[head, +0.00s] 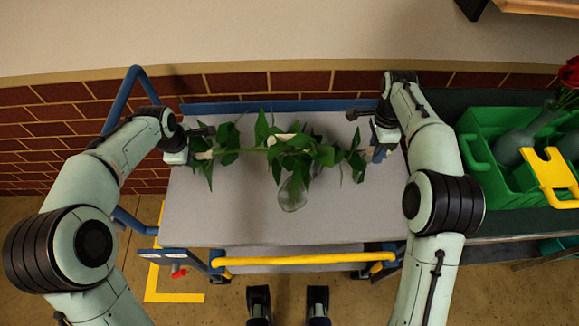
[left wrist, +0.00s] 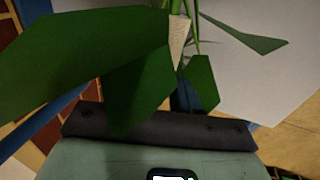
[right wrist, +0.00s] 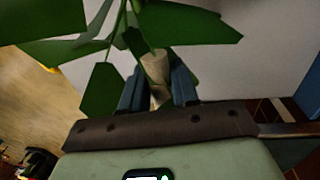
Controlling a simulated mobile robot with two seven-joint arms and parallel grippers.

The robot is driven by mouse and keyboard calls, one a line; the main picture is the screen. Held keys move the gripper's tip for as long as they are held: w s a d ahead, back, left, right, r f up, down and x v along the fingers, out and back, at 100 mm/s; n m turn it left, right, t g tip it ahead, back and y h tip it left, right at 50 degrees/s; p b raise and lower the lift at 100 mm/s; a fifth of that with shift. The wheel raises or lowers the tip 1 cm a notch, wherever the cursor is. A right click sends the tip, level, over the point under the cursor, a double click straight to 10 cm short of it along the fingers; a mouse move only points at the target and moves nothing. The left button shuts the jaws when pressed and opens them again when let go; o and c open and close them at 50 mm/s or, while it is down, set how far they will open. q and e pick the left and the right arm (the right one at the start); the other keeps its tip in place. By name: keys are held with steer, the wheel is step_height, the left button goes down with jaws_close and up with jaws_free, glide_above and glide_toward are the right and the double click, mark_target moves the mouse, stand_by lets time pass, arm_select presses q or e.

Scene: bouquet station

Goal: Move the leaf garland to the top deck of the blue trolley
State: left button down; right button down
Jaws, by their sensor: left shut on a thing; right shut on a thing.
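The leaf garland (head: 290,152) is a green leafy strand stretched left to right over the grey top deck (head: 220,215) of the blue trolley (head: 240,105) in the head view. My left gripper (head: 197,150) is shut on its left end. My right gripper (head: 374,150) is shut on its right end. In the left wrist view, leaves (left wrist: 140,85) cover much of the fingers. In the right wrist view, the fingers (right wrist: 158,88) close on a pale wrapped end (right wrist: 155,70). I cannot tell whether the garland touches the deck.
A clear glass vase (head: 292,193) is on the deck, partly under the leaves. A green crate (head: 490,165) with vases, a red rose (head: 570,72) and a yellow piece (head: 550,175) stands to the right. The deck's front area is clear. A brick wall (head: 240,84) is behind.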

mark_target(199, 167)
arm_select(q)
steer(key=shift+f, duration=0.15)
arm_select(e)
steer(key=shift+f, duration=0.15)
